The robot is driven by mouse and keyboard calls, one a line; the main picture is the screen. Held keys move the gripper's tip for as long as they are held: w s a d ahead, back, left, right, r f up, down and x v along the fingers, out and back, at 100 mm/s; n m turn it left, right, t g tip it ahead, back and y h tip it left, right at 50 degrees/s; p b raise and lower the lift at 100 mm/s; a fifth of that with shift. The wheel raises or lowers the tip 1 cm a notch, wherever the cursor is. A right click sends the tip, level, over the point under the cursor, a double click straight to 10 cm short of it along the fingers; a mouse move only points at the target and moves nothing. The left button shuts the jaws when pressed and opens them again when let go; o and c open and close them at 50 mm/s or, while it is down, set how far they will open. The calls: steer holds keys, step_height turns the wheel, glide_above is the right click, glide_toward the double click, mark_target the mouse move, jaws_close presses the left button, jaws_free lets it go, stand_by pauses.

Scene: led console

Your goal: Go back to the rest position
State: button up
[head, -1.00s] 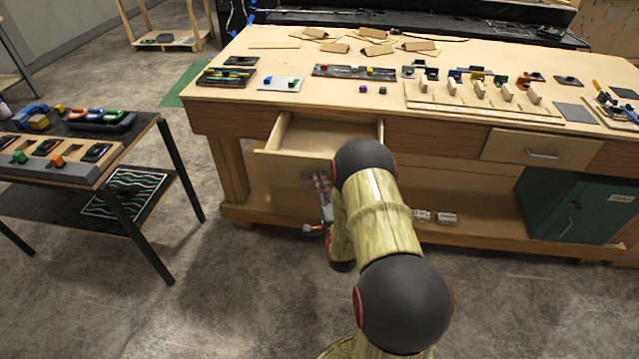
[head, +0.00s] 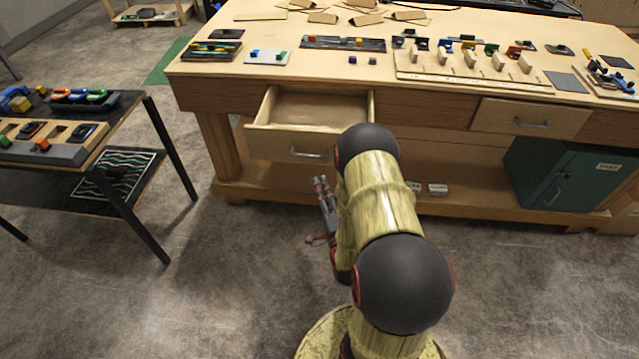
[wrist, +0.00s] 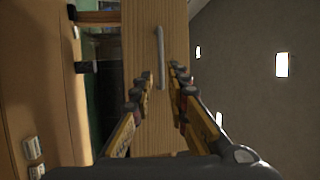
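My gripper (head: 320,182) is in front of and slightly below the open wooden drawer, at the workbench's front. In the wrist view my gripper (wrist: 160,85) has its two fingers spread apart with nothing between them. In the head view the drawer (head: 305,112) is pulled out and looks empty inside. Its handle (head: 307,153) is in clear sight and free of my gripper. My arm hides part of the bench's lower shelf.
The workbench (head: 425,103) carries several small coloured parts and a slotted wooden rack (head: 470,72). A shut drawer (head: 530,118) and a green cabinet (head: 565,172) are at right. A dark side table (head: 120,125) stands at left. The floor (head: 230,270) between is clear.

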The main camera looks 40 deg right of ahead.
stand_by(0.5)
steer(key=s+a+f+n+g+y, duration=0.15)
steer(key=f+n+g, duration=0.3)
steer(key=f, duration=0.45)
steer(key=s+f+n+g+y, duration=0.3)
steer(key=f+g, duration=0.2)
steer(key=f, duration=0.4)
steer(key=s+a+r+n+g+y, duration=0.1)
steer(key=s+a+r+n, duration=0.3)
steer(key=a+r, duration=0.4)
steer(key=s+a+r+n+y+p, duration=0.1)
steer(key=s+a+r+n, duration=0.3)
steer(key=r, duration=1.8)
steer(key=s+a+r+n+g+y+p, duration=0.1)
steer(key=s+a+r+n, duration=0.3)
steer(key=a+r, duration=1)
steer(key=r+n+y, duration=0.1)
steer(key=n, duration=0.2)
steer(key=shift+r+g, duration=0.15)
steer(key=shift+g, duration=0.2)
